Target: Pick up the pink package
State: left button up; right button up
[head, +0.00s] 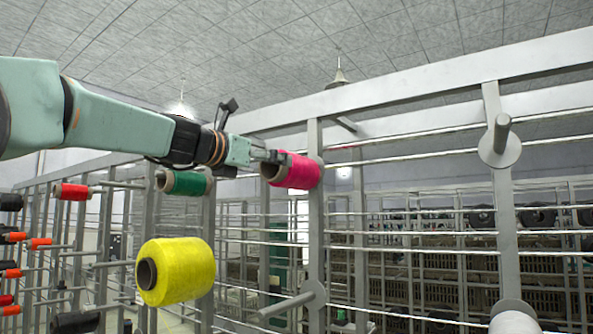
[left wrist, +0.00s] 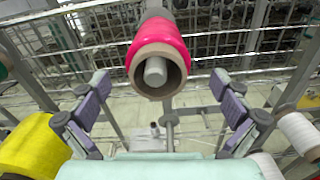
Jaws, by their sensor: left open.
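The pink package (head: 299,171) sits on a peg of the metal rack in the head view. In the left wrist view the pink package (left wrist: 158,48) shows its brown tube end, with the grey peg inside it. My left gripper (head: 266,157) is at the near end of the package in the head view. In the left wrist view my left gripper (left wrist: 160,88) is open, with one finger on each side below the package and nothing between them. Whether a finger touches the package cannot be told. My right gripper is not in view.
A yellow package (head: 176,271) hangs lower left and a green package (head: 188,183) is behind it. An empty peg (head: 501,133) stands out at the right, another (head: 287,305) lower down. Rack posts and horizontal rods surround the package. A white package (left wrist: 297,131) is at right.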

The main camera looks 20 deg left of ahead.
pick_arm(q)
jog(key=shift+w+d+r, duration=0.2)
jog(key=shift+w+d, duration=0.2)
jog(key=shift+w+p, duration=0.2)
jog(key=shift+p, duration=0.25)
jog(key=w, duration=0.1)
jog(key=w+p, duration=0.1)
jog(key=w, duration=0.1)
jog(key=w+f+p, duration=0.1)
jog(key=shift+w+d, duration=0.3)
jog(key=shift+d, duration=0.05)
jog(key=shift+w+d, duration=0.3)
jog(key=shift+w, duration=0.05)
jog(key=shift+s+r, duration=0.15)
jog(key=shift+s, duration=0.35)
jog(key=shift+s+a, duration=0.25)
jog(key=c, duration=0.3)
jog(key=shift+w+f, duration=0.2)
jog(key=shift+w, duration=0.3)
jog(key=c, duration=0.5)
jog(key=shift+s+d+r, duration=0.1)
jog(key=shift+s+r, duration=0.05)
jog(key=shift+s, duration=0.05)
jog(key=c, duration=0.5)
